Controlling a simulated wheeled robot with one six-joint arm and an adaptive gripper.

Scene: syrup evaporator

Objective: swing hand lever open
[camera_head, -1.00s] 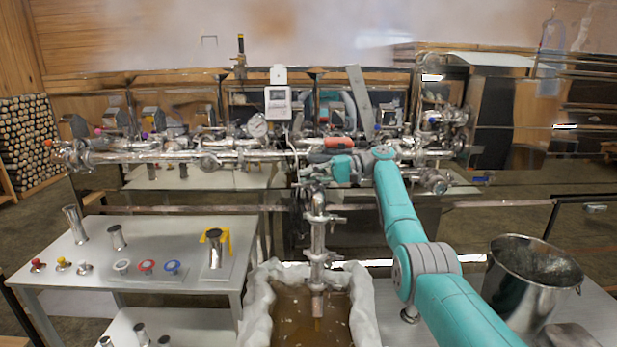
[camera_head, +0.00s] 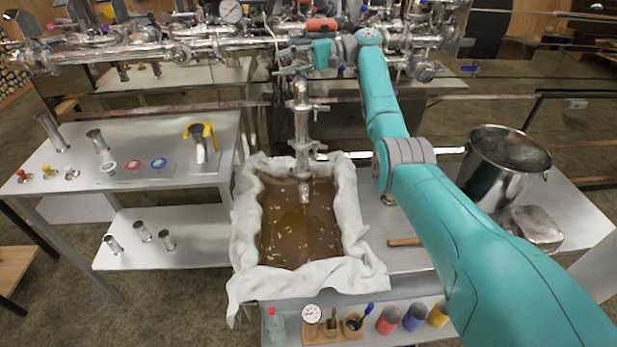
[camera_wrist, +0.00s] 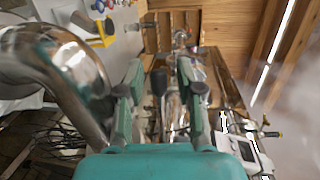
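My gripper (camera_wrist: 160,100) shows in the wrist view with two teal fingers spread apart and a clear gap between them. A dark rounded grip (camera_wrist: 158,82) on a stem appears in that gap; I cannot tell whether it is the hand lever or whether it is touched. In the head view my gripper (camera_head: 292,66) points left at the top of the vertical steel outlet pipe (camera_head: 302,118). Its fingertips are too small there to judge. An orange-red handle (camera_head: 320,24) lies on the pipework just above my gripper. A large curved steel pipe (camera_wrist: 62,65) is close on the wrist view's left.
The outlet pipe hangs over a cloth-lined tub (camera_head: 348,215) of brown liquid. A steel pot (camera_head: 490,180) stands right of my arm. A side table (camera_head: 100,195) with fittings is at left. Horizontal pipework (camera_head: 120,45) crosses behind.

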